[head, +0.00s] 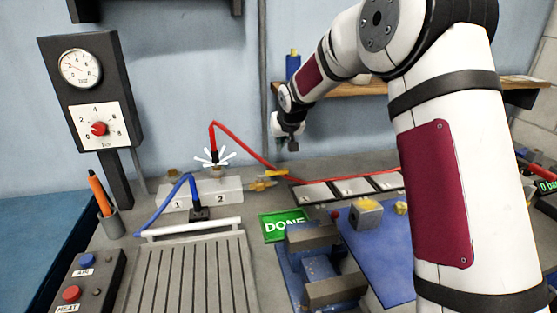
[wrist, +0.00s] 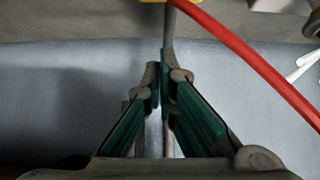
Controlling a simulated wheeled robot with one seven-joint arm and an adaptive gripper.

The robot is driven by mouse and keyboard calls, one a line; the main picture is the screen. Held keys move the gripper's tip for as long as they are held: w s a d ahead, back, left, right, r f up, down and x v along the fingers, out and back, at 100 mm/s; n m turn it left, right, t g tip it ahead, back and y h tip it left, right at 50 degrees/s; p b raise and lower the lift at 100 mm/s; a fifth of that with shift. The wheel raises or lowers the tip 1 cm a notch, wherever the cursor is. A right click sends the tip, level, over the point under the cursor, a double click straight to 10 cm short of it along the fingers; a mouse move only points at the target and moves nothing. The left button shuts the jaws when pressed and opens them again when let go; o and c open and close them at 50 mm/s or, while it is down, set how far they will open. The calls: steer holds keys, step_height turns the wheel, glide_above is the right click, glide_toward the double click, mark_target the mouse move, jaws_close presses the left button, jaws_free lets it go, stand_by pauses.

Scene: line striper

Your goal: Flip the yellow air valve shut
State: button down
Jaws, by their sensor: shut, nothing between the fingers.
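The yellow air valve (head: 268,180) sits on the bench in the head view, to the right of the white block numbered 1 and 2. It is small there, and I cannot tell exactly how its handle is turned. A yellow edge, likely the valve (wrist: 183,2), shows at the top of the wrist view, beyond the fingertips. My gripper (head: 292,146) hangs above and a little right of the valve, apart from it in the head view. In the wrist view my gripper (wrist: 162,76) has its green-padded fingers together with nothing between them.
A red hose (head: 242,139) arcs near my gripper, with white burst marks (head: 214,157) at its left end. A green DONE sign (head: 284,227), a blue vise (head: 316,262) and a shelf (head: 360,90) are nearby.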

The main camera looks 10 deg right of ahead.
mark_target(273, 173)
steer(key=shift+f, duration=0.1)
step_height(273, 173, down, 8)
steer(key=w+p, duration=0.2)
stand_by(0.7)
steer(key=shift+w+b, duration=0.1)
steer(key=shift+b, duration=0.55)
